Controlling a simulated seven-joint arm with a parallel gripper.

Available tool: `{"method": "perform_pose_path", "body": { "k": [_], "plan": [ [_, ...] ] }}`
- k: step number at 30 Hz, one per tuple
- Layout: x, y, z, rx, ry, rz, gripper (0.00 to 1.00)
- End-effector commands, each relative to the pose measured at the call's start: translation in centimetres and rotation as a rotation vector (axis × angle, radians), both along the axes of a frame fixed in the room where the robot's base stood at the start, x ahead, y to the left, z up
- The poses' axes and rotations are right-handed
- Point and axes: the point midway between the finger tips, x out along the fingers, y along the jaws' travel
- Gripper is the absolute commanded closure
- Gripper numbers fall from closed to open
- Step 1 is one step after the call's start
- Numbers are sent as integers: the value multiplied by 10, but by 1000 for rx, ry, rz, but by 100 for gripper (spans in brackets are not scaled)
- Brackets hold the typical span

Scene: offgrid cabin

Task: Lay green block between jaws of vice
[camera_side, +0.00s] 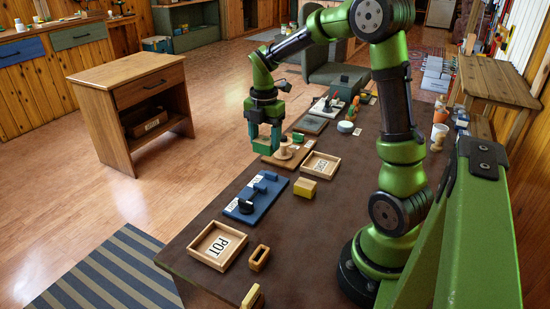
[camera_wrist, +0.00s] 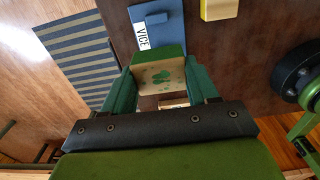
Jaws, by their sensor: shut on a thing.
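My gripper (camera_side: 264,136) is above the far-left edge of the table, shut on the green block (camera_side: 262,146). In the wrist view the green block (camera_wrist: 158,72), with a pale, green-blotched face, sits between the teal fingers of my gripper (camera_wrist: 162,92). The block is apart from the vice.
A yellow block (camera_side: 305,188) stands right of the vice. A tray marked POT (camera_side: 192,250) and a small wooden box (camera_side: 260,258) lie on the near side. Another labelled tray (camera_side: 334,175) and a board with a spool (camera_side: 283,151) lie near my gripper.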

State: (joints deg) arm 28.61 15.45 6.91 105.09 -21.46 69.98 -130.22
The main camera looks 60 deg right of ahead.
Motion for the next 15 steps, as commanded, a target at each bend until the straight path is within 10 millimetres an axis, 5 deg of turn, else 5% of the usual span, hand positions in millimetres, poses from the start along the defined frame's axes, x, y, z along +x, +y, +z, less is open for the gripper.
{"method": "perform_pose_path", "body": {
  "k": [15],
  "plan": [
    [-1,1,-54,3,3,-2,76]
  ]
}}
